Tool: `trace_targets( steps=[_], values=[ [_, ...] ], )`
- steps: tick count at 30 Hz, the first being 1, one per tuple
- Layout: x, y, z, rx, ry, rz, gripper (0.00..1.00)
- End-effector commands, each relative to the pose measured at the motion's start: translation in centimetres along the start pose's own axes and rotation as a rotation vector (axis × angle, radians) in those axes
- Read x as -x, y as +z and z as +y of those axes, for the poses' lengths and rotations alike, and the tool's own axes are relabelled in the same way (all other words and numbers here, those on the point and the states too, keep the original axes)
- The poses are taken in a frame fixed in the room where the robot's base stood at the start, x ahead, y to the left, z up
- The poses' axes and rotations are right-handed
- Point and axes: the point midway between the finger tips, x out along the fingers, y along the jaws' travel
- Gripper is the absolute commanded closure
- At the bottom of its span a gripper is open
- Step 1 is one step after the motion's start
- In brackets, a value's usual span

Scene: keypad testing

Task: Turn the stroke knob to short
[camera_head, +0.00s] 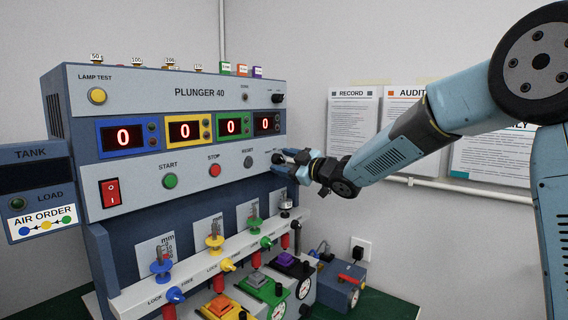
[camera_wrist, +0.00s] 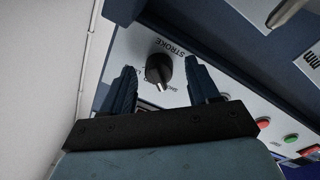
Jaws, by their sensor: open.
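The stroke knob (camera_wrist: 158,68) is black with a white pointer line, on the pale panel under the word STROKE, in the wrist view. Its pointer faces down the picture, toward my gripper's base; the small print near it is too hidden to read. My gripper (camera_wrist: 160,72) is open, with one ridged finger on each side of the knob and a visible gap to both. In the head view my gripper (camera_head: 286,164) is at the right end of the lower button row, close to the panel, and mostly covers the knob.
Start (camera_head: 170,181), stop (camera_head: 214,170) and reset (camera_head: 248,161) buttons lie left of my gripper. Another black knob (camera_head: 278,98) is above it. A white ledge (camera_head: 200,278) with coloured plungers and knobs juts out below.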

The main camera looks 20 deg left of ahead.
Motion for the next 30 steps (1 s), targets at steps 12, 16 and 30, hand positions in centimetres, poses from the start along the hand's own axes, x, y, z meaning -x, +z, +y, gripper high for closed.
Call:
trace_targets(
  steps=[12,16,30],
  values=[
    [7.3,0.1,0.0,0.002,0.002,-0.003,0.40],
    [9.7,0.1,0.0,0.001,0.002,-0.002,0.40],
    [13.3,0.0,-0.1,0.000,-0.001,0.001,0.40]
  ],
)
